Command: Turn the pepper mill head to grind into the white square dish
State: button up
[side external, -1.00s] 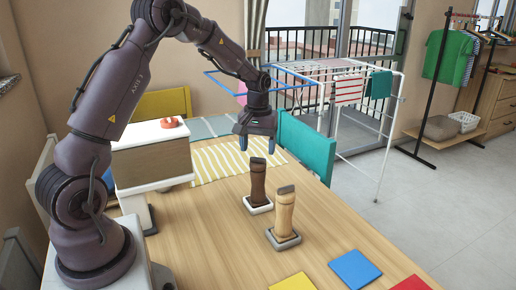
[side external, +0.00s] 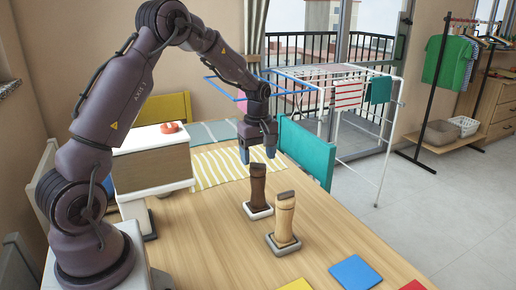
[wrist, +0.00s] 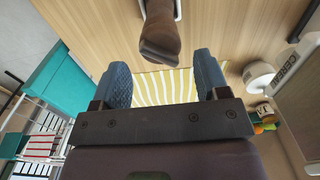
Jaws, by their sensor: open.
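A dark brown pepper mill (side external: 258,187) stands upright on the white square dish (side external: 258,212) near the middle of the table. A light wooden mill (side external: 284,216) stands on a grey square dish (side external: 284,244) nearer the camera. My gripper (side external: 258,156) is open and empty, pointing down just above and behind the dark mill's head. In the wrist view, the dark mill's head (wrist: 160,48) shows ahead of the gap between my two blue fingers (wrist: 162,75), with no visible contact. Only a strip of the white dish (wrist: 177,10) shows there.
A yellow-striped cloth (side external: 222,169) lies behind the mills. A teal chair (side external: 306,150) stands at the table's far edge. Blue (side external: 355,272) and red (side external: 413,286) squares lie at the front right. A white-topped box (side external: 150,160) stands at the left. The table's middle left is clear.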

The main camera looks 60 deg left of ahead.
aim_at(258, 163)
jog(key=shift+f, duration=2.45)
jog(key=c, duration=0.6)
jog(key=m, duration=0.8)
jog(key=o, duration=0.6)
jog(key=shift+r, duration=0.1)
jog(key=shift+r, duration=2.9)
